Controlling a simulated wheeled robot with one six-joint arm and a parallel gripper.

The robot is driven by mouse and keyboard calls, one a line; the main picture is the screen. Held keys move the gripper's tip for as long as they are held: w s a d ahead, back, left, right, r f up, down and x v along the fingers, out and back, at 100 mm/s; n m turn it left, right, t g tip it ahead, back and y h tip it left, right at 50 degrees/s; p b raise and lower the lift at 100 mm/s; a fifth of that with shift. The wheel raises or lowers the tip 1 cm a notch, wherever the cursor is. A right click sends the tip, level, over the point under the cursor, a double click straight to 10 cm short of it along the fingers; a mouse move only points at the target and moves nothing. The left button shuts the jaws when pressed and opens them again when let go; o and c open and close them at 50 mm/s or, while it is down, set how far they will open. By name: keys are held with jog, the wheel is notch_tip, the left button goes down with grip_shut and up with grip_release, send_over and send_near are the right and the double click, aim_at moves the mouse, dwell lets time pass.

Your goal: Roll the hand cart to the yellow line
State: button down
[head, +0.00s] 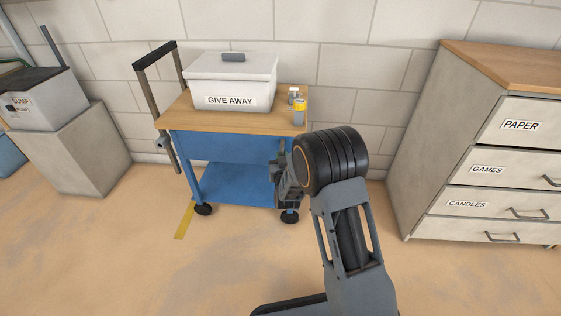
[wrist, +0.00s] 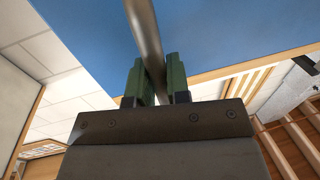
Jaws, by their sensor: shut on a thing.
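The hand cart (head: 222,148) stands against the block wall, with blue sides, a wooden top, a lower shelf, dark wheels and a tall dark push handle (head: 153,56) at its left end. The yellow line (head: 185,220) is a short strip on the floor beside the front left wheel (head: 203,209); part of it may be hidden under the cart. My gripper (head: 281,165) is at the cart's front right. In the wrist view its green fingers (wrist: 158,84) are shut on a grey metal bar (wrist: 144,30) in front of the cart's blue surface (wrist: 210,35).
A white "GIVE AWAY" box (head: 232,80) and small bottles (head: 299,108) stand on the cart top. A drawer cabinet (head: 475,150) stands at right. A pale block (head: 75,150) with a sump box (head: 40,98) stands at left. The floor (head: 120,265) in front is clear.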

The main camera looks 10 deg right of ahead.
jog(key=shift+w+a+r, duration=0.1)
jog(key=shift+a, duration=0.15)
jog(key=c, duration=1.1)
grip_release()
jog(key=shift+s, duration=0.25)
jog(key=s+a+p, duration=0.1)
jog(key=s+p, duration=0.2)
jog(key=s, duration=1)
jog(key=shift+s, duration=0.15)
